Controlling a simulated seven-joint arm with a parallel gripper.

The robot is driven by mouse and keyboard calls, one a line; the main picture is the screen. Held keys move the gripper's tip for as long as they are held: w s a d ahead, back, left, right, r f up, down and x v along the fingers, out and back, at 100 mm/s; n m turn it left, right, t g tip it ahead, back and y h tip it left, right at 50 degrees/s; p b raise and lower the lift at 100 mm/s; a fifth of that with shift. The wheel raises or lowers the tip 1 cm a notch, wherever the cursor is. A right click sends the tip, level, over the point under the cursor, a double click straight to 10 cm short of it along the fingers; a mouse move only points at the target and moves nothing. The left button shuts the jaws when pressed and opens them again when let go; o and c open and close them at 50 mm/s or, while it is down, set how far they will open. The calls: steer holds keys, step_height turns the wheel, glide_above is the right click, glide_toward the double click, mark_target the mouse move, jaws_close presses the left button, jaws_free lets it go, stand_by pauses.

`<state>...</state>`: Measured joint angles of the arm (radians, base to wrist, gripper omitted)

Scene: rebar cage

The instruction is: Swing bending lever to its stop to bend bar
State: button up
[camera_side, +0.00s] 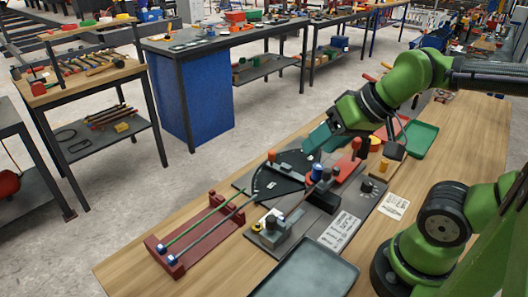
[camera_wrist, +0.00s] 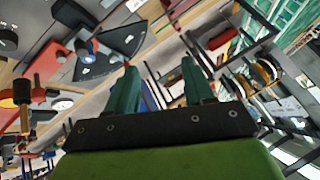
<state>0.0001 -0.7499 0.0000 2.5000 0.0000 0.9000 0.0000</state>
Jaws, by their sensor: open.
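The bar bender is a dark base plate on the wooden bench, with a black quarter-circle scale (camera_side: 281,172). The scale also shows at upper left in the wrist view (camera_wrist: 102,60). The bending lever is red with an orange-red knob (camera_side: 355,145); it stands right of the blue pin (camera_side: 317,171). A dark bar (camera_side: 298,207) runs from the grey clamp block (camera_side: 270,228) toward the pins. My gripper (camera_side: 318,138) hangs above and behind the scale, apart from the lever. In the wrist view its two teal fingers (camera_wrist: 158,68) are spread with nothing between them.
A red rack (camera_side: 175,262) at front left holds a green-marked bar and a grey bar (camera_side: 222,222). A grey tray (camera_side: 305,270) lies in front, a green tray (camera_side: 420,138) behind right. A paper card (camera_side: 394,206) lies right. The bench left of the rack is clear.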

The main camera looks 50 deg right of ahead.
steer(key=shift+o, duration=0.2)
steer(key=r+m+g+h, duration=0.1)
steer(key=m+g+h, duration=0.1)
steer(key=m+g, duration=0.7)
glide_above(358, 139)
steer(key=shift+m+t, duration=0.9)
steer(key=shift+m, duration=0.1)
step_height(358, 139, down, 16)
steer(key=shift+r, duration=0.1)
jaws_close()
